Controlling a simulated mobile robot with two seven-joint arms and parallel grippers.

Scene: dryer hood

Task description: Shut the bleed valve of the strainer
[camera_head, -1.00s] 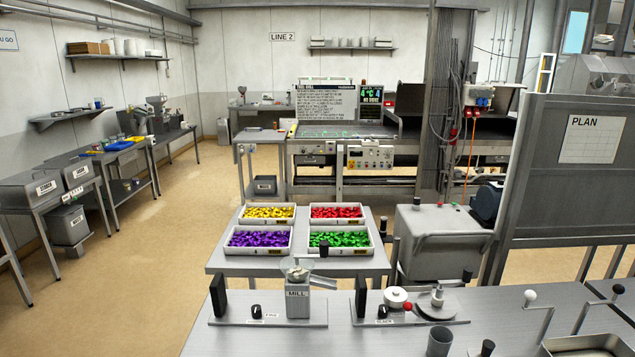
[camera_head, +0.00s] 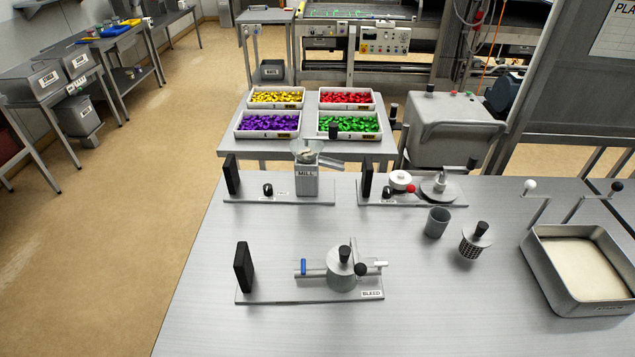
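The strainer (camera_head: 341,272) stands on a grey base plate (camera_head: 275,291) on the near bench. It is a round grey body with a black knob (camera_head: 344,253) on top and a horizontal pipe through it. A blue lever (camera_head: 303,267) stands upright across the left pipe end. A white-tipped lever (camera_head: 380,264) sticks out at the right, above the BLEED label (camera_head: 372,294). A black ball knob (camera_head: 361,269) sits in front of the body. Whether the bleed valve is open or shut is too small to tell. Neither of my grippers is in view.
A black upright block (camera_head: 243,267) stands at the plate's left end. Behind are the mill (camera_head: 307,182) and another fixture (camera_head: 439,188). A grey cup (camera_head: 436,222), a perforated basket (camera_head: 475,240) and a tray (camera_head: 578,303) stand right. The bench front is clear.

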